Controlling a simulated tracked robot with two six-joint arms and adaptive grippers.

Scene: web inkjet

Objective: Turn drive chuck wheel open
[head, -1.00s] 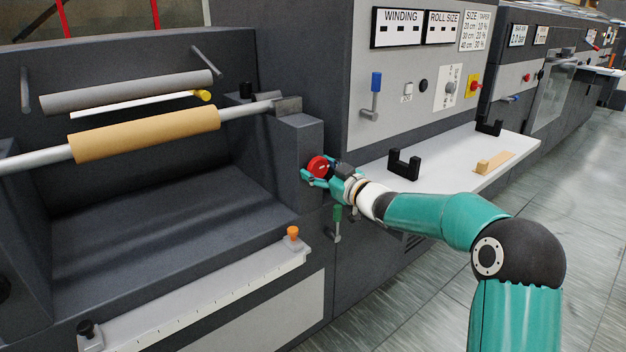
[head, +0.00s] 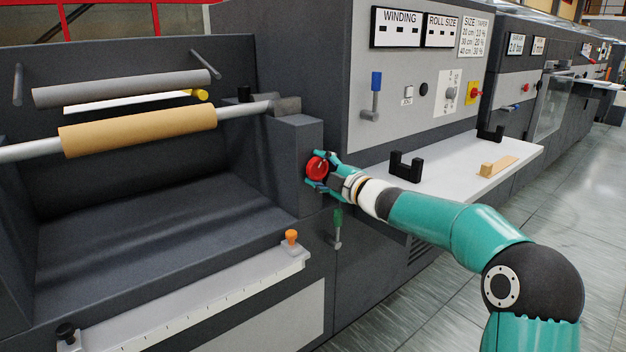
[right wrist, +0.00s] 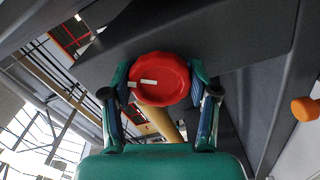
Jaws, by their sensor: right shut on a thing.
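The drive chuck wheel is the red round knob (head: 316,168) with a white mark, on the front face of the dark block at the shaft's right end. In the right wrist view the wheel (right wrist: 160,80) sits between my two fingers, its white mark left of centre. My right gripper (head: 322,171) is shut on the wheel's rim from the right side. In the right wrist view the gripper (right wrist: 160,92) has a finger on each side of the wheel. My left gripper is not in view.
The shaft with a tan core (head: 138,132) runs left of the wheel. A green-handled lever (head: 338,228) hangs just below my right gripper. A white shelf (head: 450,185) with black cradles lies to the right. An orange knob (head: 291,237) stands on the ruled bar below.

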